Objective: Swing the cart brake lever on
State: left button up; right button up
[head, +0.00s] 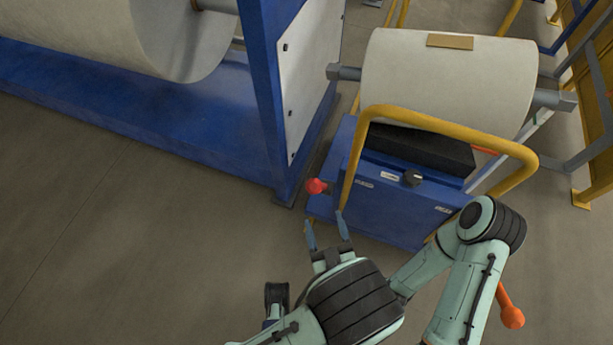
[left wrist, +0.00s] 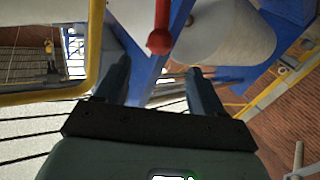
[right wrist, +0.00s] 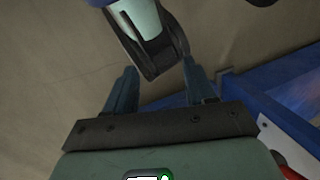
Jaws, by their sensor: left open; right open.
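A lever with a round red knob (head: 316,186) stands out at the left front of the blue cart (head: 385,200). In the left wrist view the red lever (left wrist: 160,28) hangs at the top with its knob beyond the fingertips. My left gripper (head: 326,220) is open and empty, just below the knob and apart from it. A second lever with an orange-red knob (head: 512,317) shows at the lower right, partly hidden behind an arm link. I cannot tell for certain which is the brake lever. My right gripper (right wrist: 160,78) is open in the right wrist view, with no lever between its fingers.
The cart has a yellow handle rail (head: 450,125) and carries a large pale roll (head: 450,80). A blue machine frame (head: 270,90) stands close to the left, holding another roll (head: 150,35). The floor (head: 130,240) at the lower left is clear.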

aim_at(312, 180)
pick_arm(q)
jog(key=b+x, duration=0.1)
jog(key=x, duration=1.2)
jog(key=shift+f, duration=0.1)
grip_shut()
